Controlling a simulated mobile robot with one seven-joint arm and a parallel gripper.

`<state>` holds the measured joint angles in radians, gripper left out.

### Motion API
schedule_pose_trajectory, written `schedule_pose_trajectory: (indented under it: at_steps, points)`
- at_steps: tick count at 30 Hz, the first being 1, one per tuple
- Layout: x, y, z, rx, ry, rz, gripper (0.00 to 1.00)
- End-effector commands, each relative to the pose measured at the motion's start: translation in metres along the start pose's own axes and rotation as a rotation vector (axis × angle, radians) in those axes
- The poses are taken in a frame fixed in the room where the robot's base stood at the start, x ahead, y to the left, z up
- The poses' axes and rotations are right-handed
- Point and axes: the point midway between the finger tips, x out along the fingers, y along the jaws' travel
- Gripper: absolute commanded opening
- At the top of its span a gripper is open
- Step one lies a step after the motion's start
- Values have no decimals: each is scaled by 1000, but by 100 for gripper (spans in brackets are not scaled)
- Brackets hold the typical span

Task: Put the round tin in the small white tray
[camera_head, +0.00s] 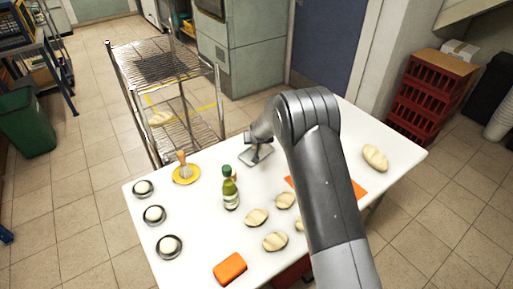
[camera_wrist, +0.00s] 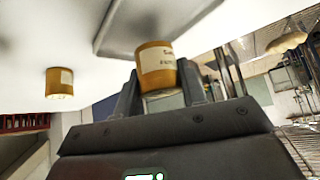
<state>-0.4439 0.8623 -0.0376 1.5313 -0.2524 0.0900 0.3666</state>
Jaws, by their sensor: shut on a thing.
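The round tin (camera_wrist: 157,68) is amber-orange with a cream label. It sits between my gripper's (camera_wrist: 160,88) two dark fingers, which are shut on it in the wrist view. The small white tray (camera_wrist: 135,25) shows close beyond it, with a grey rim; I cannot tell whether tin and tray touch. In the head view my gripper (camera_head: 258,145) is over the tray (camera_head: 254,158) near the table's far edge, and the tin cannot be made out there. A second similar amber container (camera_wrist: 60,83) stands apart to the left in the wrist view.
A wire rack (camera_head: 170,70) stands behind. My arm hides part of the table.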

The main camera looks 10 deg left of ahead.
Motion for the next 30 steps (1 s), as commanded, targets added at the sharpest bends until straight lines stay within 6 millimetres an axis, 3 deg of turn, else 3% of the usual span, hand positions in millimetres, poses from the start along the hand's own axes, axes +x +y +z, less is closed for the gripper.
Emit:
schedule_pose_trajectory:
  at_steps: [7,18,19,22,30]
  points:
    - [26,1,21,0,-3,1,11]
    - [29,1,23,0,-2,1,11]
    - [29,1,23,0,-1,1,40]
    - [28,1,23,0,-2,1,46]
    - [26,1,21,0,-1,1,46]
